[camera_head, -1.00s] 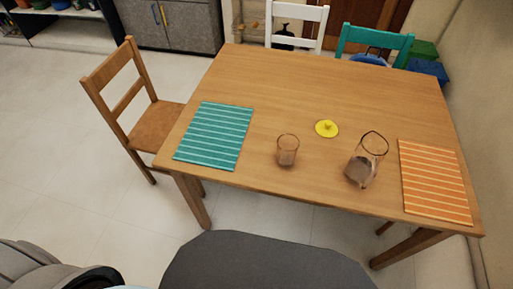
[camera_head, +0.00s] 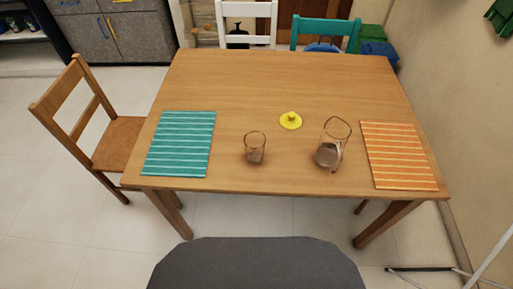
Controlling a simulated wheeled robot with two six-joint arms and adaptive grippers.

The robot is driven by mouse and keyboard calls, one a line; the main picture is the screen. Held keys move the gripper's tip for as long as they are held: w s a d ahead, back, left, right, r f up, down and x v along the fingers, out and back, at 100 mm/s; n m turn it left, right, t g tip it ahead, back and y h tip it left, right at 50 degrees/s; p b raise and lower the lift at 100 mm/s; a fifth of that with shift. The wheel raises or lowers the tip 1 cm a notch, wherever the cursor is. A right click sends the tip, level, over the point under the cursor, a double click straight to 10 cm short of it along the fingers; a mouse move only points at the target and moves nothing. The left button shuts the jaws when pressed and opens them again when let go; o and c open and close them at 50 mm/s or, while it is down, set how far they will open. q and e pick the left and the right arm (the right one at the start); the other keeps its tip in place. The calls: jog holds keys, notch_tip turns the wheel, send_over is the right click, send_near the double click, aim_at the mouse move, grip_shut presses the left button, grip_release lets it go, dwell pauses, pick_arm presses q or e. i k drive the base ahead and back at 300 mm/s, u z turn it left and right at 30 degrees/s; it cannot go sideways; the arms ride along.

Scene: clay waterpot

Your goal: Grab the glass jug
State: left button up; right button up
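The glass jug (camera_head: 331,146) stands upright on the wooden table (camera_head: 280,85), right of the middle and towards the near edge. Neither of my grippers shows in the head view. Only a dark grey part of my own body shows at the bottom.
A teal striped mat (camera_head: 180,144) lies on the table's left. An orange striped mat (camera_head: 398,156) lies close to the jug's right. A wooden chair (camera_head: 110,140) stands left of the table; white (camera_head: 247,12) and teal (camera_head: 325,28) chairs stand behind it. White poles stand at lower right.

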aim_at(329, 155)
jog(key=u, duration=1.95)
jog(key=k, duration=0.9)
jog(key=z, duration=1.65)
jog(key=i, duration=0.5)
jog(key=u, duration=0.05)
